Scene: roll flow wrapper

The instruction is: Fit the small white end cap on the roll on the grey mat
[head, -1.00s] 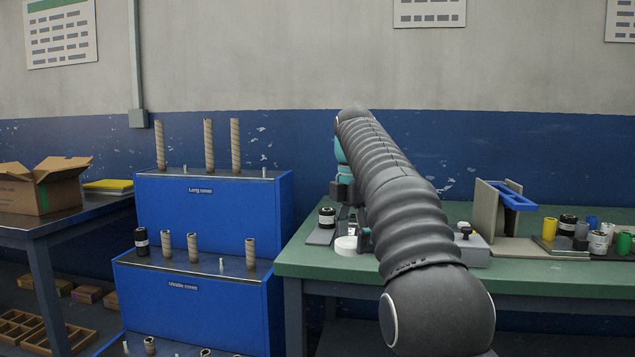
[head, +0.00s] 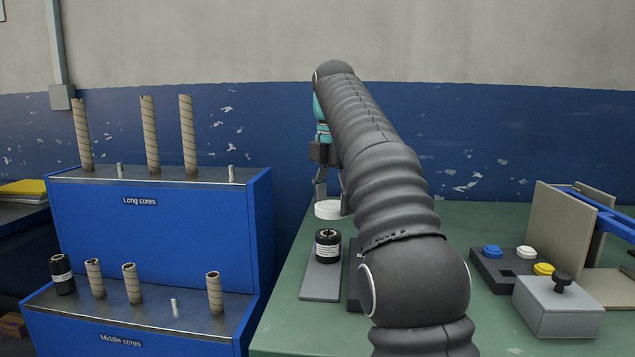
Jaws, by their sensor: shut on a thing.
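A small white end cap (head: 328,209) is held in my gripper (head: 328,192), which is shut on it. The cap hangs flat, just above and slightly behind the black roll (head: 327,249) in the picture, with a narrow visual gap between them. The roll has a white label band and stands upright on the grey mat (head: 320,283) near the green table's left edge. My arm hides the right part of the gripper and some of the table beside the roll.
A button box (head: 505,266) and a grey block with a black knob (head: 558,306) stand to the right on the green table (head: 440,215). A beige panel stand (head: 562,225) is behind them. Blue core racks (head: 160,215) stand left of the table.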

